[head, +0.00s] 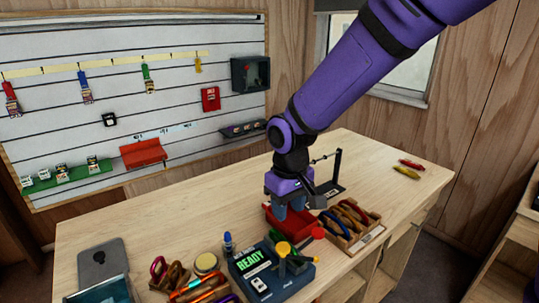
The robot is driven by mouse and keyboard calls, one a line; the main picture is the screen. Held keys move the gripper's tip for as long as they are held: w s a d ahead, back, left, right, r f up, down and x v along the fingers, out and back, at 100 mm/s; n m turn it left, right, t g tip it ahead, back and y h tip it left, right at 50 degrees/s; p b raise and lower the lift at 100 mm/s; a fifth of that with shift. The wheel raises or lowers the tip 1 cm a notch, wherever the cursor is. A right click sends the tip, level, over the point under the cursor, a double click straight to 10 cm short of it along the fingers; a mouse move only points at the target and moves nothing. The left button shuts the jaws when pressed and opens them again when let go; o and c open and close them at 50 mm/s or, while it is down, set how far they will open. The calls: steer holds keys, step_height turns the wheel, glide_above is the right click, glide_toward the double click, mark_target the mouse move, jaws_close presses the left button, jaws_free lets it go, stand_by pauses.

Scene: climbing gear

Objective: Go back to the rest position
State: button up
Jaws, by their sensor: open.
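My gripper (291,208) is at the end of my purple arm, low over the workbench (200,215). Its fingers point down at the red tray (290,226) and overlap it in the picture. I cannot tell whether the fingertips are inside the tray or above it. The jaws are open, and nothing shows between them. My wrist and fingers hide part of the tray.
A dark blue device (272,272) reading "READY" stands at the bench front. A wooden box (350,222) with coloured loops sits right of the tray. A black stand (336,172) is behind. Carabiners (172,275) lie at front left. The bench's right end is mostly clear.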

steer(key=s+d+r+m+t, duration=0.2)
steer(key=s+d+r, duration=0.3)
steer(key=d+r, duration=0.35)
steer(key=s+d+r+m+t, duration=0.25)
steer(key=s+d+r, duration=0.25)
steer(key=d+r, duration=0.4)
steer(key=s+d+r+m, duration=0.1)
steer(key=s+d+m, duration=0.1)
steer(key=s+d, duration=0.4)
steer(key=s, duration=0.2)
steer(key=shift+s+d+r+t, duration=0.2)
steer(key=shift+s+d+t, duration=0.15)
steer(key=shift+s, duration=0.05)
